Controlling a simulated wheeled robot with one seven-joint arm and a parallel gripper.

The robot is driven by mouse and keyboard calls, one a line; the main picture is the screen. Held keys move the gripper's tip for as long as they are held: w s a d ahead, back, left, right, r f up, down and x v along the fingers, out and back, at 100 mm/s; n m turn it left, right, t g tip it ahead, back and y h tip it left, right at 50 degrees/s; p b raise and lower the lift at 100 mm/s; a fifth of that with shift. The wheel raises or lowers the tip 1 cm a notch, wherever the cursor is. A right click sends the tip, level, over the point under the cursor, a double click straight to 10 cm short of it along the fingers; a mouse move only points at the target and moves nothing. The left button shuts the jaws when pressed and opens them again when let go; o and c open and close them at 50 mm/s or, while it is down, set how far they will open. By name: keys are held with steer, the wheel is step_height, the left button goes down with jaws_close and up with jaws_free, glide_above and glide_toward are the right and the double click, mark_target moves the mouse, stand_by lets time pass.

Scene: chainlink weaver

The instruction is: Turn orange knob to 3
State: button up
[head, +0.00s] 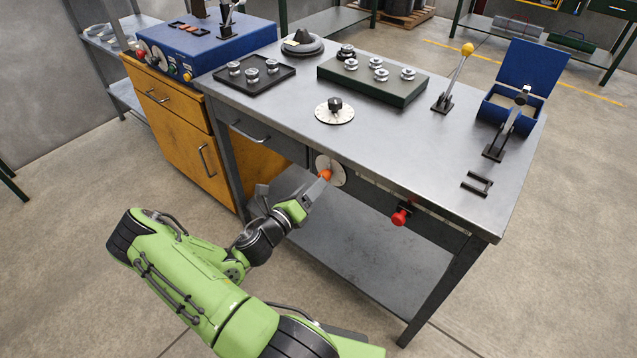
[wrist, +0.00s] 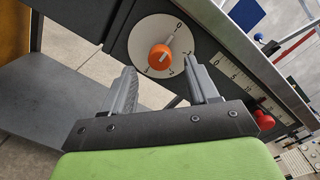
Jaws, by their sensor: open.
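The orange knob (head: 326,175) sits on a round pale dial (head: 338,171) on the front side of the workbench, below its top. In the head view my gripper (head: 316,190) is close to the dial.
A red knob (head: 400,217) sticks out of the bench front to the right. Another dial with a black knob (head: 335,110) lies on the bench top (head: 410,140). A lower shelf (head: 350,240) lies under the bench. The yellow cabinet (head: 185,135) stands to the left.

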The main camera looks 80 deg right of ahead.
mark_target(326, 175)
steer(key=x, duration=0.4)
steer(key=shift+d, duration=0.15)
steer(key=c, duration=1)
steer(key=shift+c, duration=0.2)
